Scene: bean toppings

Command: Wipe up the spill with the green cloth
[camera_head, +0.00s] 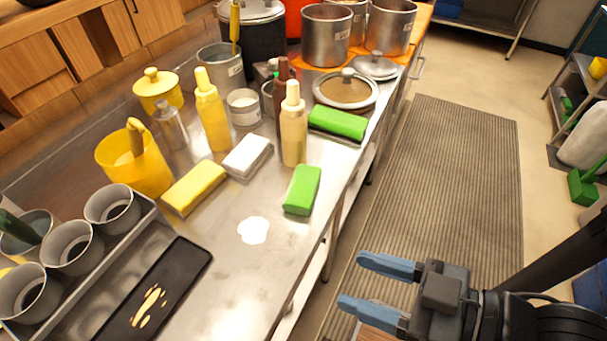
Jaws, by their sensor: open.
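A white spill (254,230) lies on the bare steel counter near its front edge. A folded green cloth (302,190) lies flat just beyond the spill, to its upper right, close to the counter edge. A second green cloth (338,123) lies farther back, in front of a lidded pan. My gripper (366,283) has two blue fingers spread apart with nothing between them. It is at the lower right, beside the counter and over the floor side, to the right of the spill and below both green cloths in the picture.
A yellow cloth (194,187), a white cloth (248,155) and a cream bottle (293,124) stand or lie around the near green cloth. A black tray (190,262) with tan smears is left of the spill. Steel pots (326,35) fill the back. Floor matting (440,180) is clear.

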